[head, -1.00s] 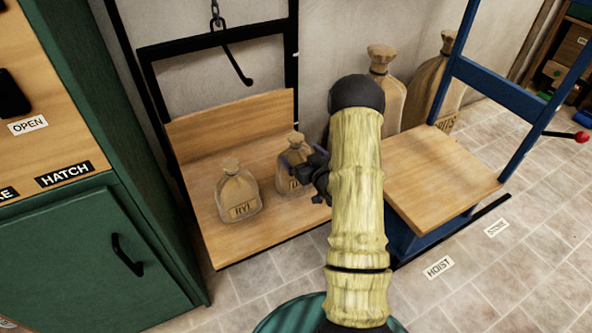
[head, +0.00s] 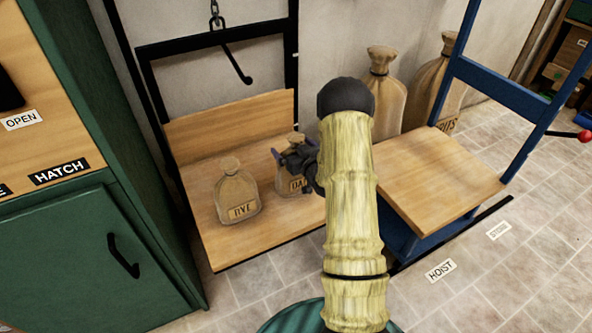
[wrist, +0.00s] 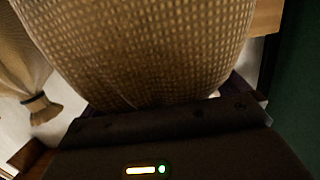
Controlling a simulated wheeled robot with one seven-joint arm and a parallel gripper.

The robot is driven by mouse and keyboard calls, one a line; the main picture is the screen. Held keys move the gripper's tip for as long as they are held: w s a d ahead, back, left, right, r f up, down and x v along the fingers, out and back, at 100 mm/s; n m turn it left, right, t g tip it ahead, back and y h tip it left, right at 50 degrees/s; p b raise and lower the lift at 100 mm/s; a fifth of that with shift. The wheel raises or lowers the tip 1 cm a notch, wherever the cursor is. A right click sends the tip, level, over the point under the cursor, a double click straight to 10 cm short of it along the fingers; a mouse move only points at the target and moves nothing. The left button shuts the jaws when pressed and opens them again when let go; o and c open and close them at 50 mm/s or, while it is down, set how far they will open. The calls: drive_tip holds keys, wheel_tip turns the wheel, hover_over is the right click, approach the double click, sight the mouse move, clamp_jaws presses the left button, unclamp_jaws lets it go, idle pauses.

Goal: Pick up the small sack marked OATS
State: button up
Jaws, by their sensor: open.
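The small sack marked OATS (head: 292,186) stands upright on the wooden hoist platform (head: 245,240). Its label is partly covered by my gripper (head: 284,160). In the wrist view the woven cloth of a sack (wrist: 140,45) fills the upper middle, very close to my gripper (wrist: 175,108). My gripper is open, with its jaws at the two sides of that cloth; whether they touch it I cannot tell. A second small sack, marked RYE (head: 238,194), stands to the left, apart from the OATS sack.
Two larger sacks (head: 385,92) (head: 437,85) stand behind a blue truck with a wooden bed (head: 440,175). A green cabinet marked HATCH (head: 65,245) stands at the left. Tiled floor is clear at lower right.

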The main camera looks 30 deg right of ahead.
drive_tip(key=c, duration=1.7)
drive_tip(key=shift+r, duration=0.1)
drive_tip(key=c, duration=0.3)
wheel_tip(320, 180, up, 10)
drive_tip(key=p, duration=0.3)
drive_tip(key=shift+p, duration=0.35)
